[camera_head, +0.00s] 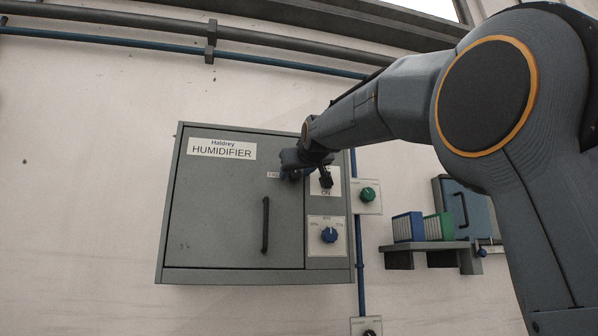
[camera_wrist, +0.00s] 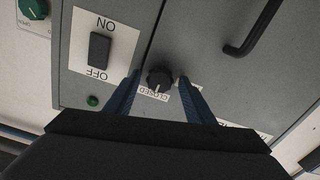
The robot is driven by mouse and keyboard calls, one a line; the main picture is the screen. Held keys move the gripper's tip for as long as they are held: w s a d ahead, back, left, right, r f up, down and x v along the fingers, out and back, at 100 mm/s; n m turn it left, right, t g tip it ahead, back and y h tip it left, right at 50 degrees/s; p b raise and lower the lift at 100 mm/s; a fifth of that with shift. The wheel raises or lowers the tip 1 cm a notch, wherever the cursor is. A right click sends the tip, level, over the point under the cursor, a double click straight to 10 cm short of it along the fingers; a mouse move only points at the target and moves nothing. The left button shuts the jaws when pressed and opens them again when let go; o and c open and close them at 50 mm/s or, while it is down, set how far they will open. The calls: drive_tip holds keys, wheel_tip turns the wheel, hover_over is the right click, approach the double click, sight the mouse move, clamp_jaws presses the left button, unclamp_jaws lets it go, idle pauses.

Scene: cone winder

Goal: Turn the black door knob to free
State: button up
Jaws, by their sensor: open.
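The black door knob (camera_wrist: 159,76) is a small round knob on the front of the grey humidifier cabinet (camera_head: 230,250). In the wrist view, which is upside down, its white pointer mark faces the CLOSED label (camera_wrist: 153,95). A second label lies partly hidden behind the right finger. In the head view a small label (camera_head: 273,175) shows left of my gripper, and the knob is hidden. My gripper (camera_wrist: 158,81) is open, with one blue finger on each side of the knob. Small gaps seem to show between fingers and knob; contact is hard to tell.
A black ON/OFF rocker switch (camera_wrist: 99,49) and a green lamp (camera_wrist: 92,100) sit close beside the knob. The black door handle (camera_head: 265,224) and a blue dial (camera_head: 329,235) are below. A green dial (camera_head: 367,194) and a shelf (camera_head: 430,246) are to the right.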

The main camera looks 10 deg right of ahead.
drive_tip(key=c, duration=1)
drive_tip(key=shift+d, duration=0.1)
drive_tip(key=shift+c, duration=0.3)
